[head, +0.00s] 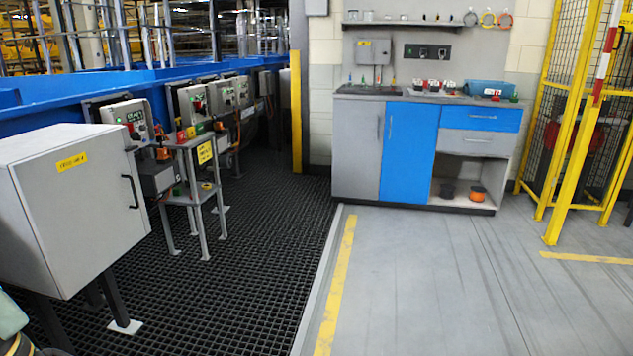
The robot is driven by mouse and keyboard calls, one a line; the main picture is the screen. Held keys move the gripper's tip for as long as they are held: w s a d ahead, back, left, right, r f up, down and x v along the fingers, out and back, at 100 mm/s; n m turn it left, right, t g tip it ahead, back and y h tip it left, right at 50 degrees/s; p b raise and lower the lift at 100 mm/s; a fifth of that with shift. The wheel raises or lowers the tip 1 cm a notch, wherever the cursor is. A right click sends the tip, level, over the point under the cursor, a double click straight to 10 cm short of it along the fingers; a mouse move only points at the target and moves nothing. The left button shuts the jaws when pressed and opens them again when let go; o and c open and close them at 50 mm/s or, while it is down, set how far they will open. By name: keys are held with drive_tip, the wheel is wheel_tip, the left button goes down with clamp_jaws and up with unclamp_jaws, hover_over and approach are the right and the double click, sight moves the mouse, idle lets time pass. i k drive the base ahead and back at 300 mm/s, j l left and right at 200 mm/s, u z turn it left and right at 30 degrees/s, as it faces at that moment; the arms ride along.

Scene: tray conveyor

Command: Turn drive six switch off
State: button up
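Several grey control boxes line the blue conveyor at the left. The nearest control box (127,117) has a green-marked face with small controls. Farther control boxes stand behind it, one with a red control (193,101) and another with a pale face (222,96). Their labels are too small to read, so I cannot tell which one is the drive six switch or how any switch is set. My gripper does not show in this view.
A large grey cabinet (72,212) with a black handle stands at the near left. A small metal stand (203,184) is beside the boxes. The black grating (235,270) is mostly clear. A workbench (357,148) stands at the back; yellow fencing (580,150) is at right.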

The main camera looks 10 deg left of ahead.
sight(203, 111)
drive_tip(key=i+u, duration=0.1)
drive_tip(key=i, duration=0.6)
drive_tip(key=i+l+u, duration=0.1)
drive_tip(key=i, duration=0.65)
drive_tip(key=i+l+u, duration=0.15)
drive_tip(key=i+u, duration=0.2)
drive_tip(key=i+l+u, duration=0.75)
drive_tip(key=i, duration=0.15)
